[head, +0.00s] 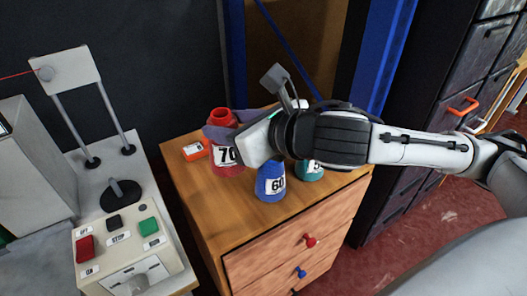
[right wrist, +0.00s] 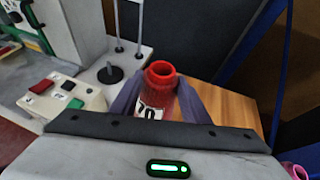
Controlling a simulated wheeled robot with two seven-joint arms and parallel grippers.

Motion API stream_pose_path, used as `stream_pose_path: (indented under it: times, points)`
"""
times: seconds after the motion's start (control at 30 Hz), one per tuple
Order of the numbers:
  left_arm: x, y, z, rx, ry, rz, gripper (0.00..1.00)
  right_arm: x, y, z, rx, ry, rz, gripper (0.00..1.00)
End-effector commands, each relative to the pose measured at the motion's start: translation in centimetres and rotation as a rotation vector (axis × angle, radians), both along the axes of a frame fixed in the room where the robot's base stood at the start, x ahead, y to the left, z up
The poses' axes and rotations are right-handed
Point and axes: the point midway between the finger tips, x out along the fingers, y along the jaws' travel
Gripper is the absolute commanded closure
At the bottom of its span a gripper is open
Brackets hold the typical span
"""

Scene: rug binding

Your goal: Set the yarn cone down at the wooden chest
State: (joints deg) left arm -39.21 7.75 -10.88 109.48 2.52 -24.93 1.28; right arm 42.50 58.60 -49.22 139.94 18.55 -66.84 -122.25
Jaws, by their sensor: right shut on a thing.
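A red yarn cone labelled 70 (head: 228,168) is over the left part of the wooden chest's top (head: 222,207), upright or nearly so. My right gripper (head: 224,132) is shut on this cone, with its grey-purple fingers on either side. The red cone also shows between the fingers in the right wrist view (right wrist: 161,83). I cannot tell whether its base touches the chest top. A blue cone labelled 60 (head: 271,186) and a teal cone (head: 310,173) stand on the chest to its right, the teal one partly hidden by my arm. My left gripper is not in view.
A small orange and white box (head: 195,150) lies on the chest left of the red cone. A machine with coloured buttons (head: 120,240) stands close on the left. Blue uprights (head: 236,60) are behind the chest, and dark metal drawers (head: 440,110) are on the right.

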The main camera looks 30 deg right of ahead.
Motion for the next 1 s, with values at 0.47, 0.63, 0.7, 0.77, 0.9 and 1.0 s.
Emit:
stream_pose_path:
  times: [0.47,0.63,0.7,0.77,0.9,1.0]
  points:
    - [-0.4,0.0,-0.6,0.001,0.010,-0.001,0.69,-1.8,2.5,-5.8,0.034,-0.006,0.282,1.00]
    - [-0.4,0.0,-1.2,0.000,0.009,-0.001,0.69,-1.8,2.5,-8.6,0.034,-0.007,0.282,1.00]
    - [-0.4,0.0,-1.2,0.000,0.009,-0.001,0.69,-1.8,2.5,-9.1,0.033,-0.009,0.282,1.00]
    - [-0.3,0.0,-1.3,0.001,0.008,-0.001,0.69,-1.8,2.5,-9.5,0.034,-0.010,0.282,1.00]
    - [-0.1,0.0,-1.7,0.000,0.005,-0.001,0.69,-1.8,2.5,-11.7,0.033,-0.007,0.281,1.00]
    - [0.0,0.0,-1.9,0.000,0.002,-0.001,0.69,-1.8,2.5,-13.0,0.032,-0.008,0.280,1.00]
